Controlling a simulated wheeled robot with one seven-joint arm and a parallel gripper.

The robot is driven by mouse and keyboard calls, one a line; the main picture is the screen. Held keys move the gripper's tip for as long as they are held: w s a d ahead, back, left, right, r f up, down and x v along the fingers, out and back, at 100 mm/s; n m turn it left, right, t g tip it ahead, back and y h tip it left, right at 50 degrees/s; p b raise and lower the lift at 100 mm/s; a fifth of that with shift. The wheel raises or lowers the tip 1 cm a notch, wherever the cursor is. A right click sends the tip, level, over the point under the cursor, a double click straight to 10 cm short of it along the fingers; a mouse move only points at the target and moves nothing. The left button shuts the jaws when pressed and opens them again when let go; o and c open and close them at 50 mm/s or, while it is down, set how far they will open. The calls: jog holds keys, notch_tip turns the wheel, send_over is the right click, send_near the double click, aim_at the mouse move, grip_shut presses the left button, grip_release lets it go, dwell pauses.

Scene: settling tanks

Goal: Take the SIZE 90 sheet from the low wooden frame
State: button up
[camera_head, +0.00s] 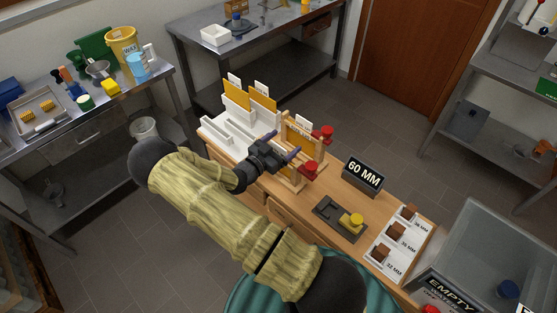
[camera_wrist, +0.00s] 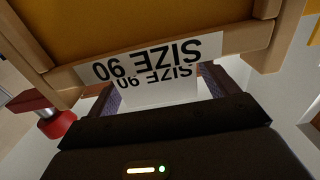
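The low wooden frame (camera_head: 321,164) stands on the wooden bench and holds a yellow sheet (camera_head: 289,131); a white tab (camera_head: 303,122) sticks up there. In the wrist view the yellow sheet (camera_wrist: 140,22) fills the top behind the wooden frame (camera_wrist: 262,42). A SIZE 90 label (camera_wrist: 150,57) is on the frame's rail. A second white SIZE 90 tab (camera_wrist: 160,92) lies between my fingers. My gripper (camera_head: 281,146) is at the frame, its fingers (camera_wrist: 160,90) apart on either side of that tab. I cannot tell whether they touch its edges.
Red knobs (camera_head: 327,133) (camera_head: 310,168) sit beside the frame. A white rack (camera_head: 237,115) with yellow sheets stands behind to the left. A 60 MM sign (camera_head: 363,175), a dark tray (camera_head: 340,218) and a white board of brown blocks (camera_head: 401,246) occupy the bench's right part.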

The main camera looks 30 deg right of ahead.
jog(key=c, duration=1.1)
jog(key=shift+r, duration=0.1)
jog(key=shift+c, duration=0.2)
